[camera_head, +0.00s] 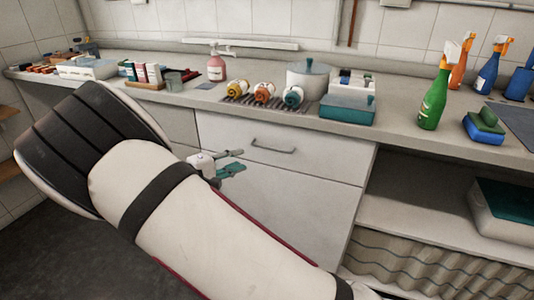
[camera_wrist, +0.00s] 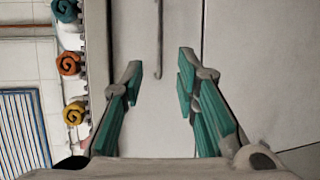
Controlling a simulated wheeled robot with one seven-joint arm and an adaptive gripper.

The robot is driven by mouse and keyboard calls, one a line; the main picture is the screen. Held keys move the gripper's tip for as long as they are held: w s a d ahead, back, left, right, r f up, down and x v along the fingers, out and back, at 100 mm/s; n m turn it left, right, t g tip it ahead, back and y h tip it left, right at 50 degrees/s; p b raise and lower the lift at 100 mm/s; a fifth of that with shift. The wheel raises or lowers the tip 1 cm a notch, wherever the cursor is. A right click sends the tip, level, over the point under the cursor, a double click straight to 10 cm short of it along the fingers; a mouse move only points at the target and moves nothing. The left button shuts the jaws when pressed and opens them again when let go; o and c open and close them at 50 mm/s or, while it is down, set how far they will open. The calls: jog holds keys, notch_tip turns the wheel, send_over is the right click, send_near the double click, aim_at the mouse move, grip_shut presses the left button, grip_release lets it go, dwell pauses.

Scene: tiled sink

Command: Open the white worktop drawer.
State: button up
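The white worktop drawer (camera_head: 330,161) is under the worktop and looks shut, its front in line with the panel below. Its grey bar handle (camera_head: 273,148) is in the middle of the front; it also shows in the wrist view (camera_wrist: 158,38), at the top centre. My gripper (camera_head: 232,162) is in front of the cabinet, to the left of and slightly below the handle in the head view. In the wrist view my gripper (camera_wrist: 160,82) is open and empty, with teal pads apart. The handle lines up with the gap between the fingers; they do not hold it.
On the worktop (camera_head: 230,108) above are rolled cloths (camera_head: 264,92) on a rack, a teal-and-white box (camera_head: 347,105) and a green spray bottle (camera_head: 435,100). An open shelf (camera_head: 420,205) lies right of the drawer. My arm hides part of the left cabinets.

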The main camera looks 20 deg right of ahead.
aim_at(270, 149)
jog(key=b+x, duration=0.2)
jog(key=x, duration=1.1)
jog(key=shift+d, duration=0.25)
grip_shut()
